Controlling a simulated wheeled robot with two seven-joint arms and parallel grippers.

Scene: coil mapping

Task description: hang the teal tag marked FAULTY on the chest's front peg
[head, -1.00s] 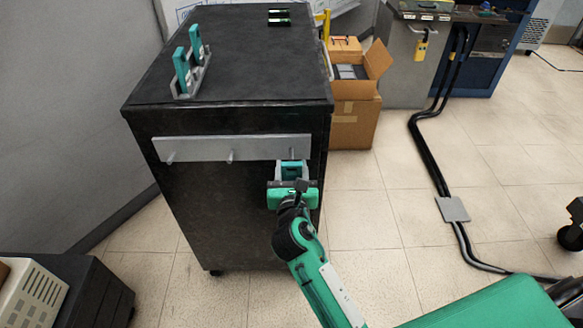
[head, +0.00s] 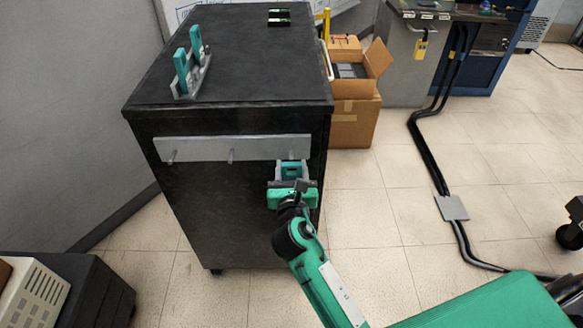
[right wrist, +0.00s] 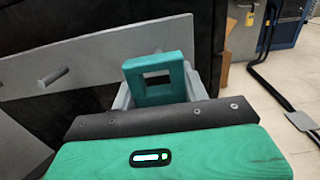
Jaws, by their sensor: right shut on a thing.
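The black chest (head: 228,117) has a grey strip (head: 200,150) across its front with pegs on it. The left peg (head: 171,158) and the middle peg (head: 231,157) look bare. My right gripper (head: 291,176) is in front of the strip's right end, just below the right peg (head: 292,155). It is shut on a teal tag (right wrist: 160,97) with a square hole, which stands up between its grey fingers in the right wrist view. I see no peg through the hole, and cannot tell whether tag and peg touch. No marking is readable. My left gripper is not in view.
Two teal tags (head: 181,72) stand in a grey rack (head: 193,84) on the chest top. A small black item (head: 279,17) lies at the back. A cardboard box (head: 355,123) stands right of the chest. Cables (head: 427,154) cross the floor further right.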

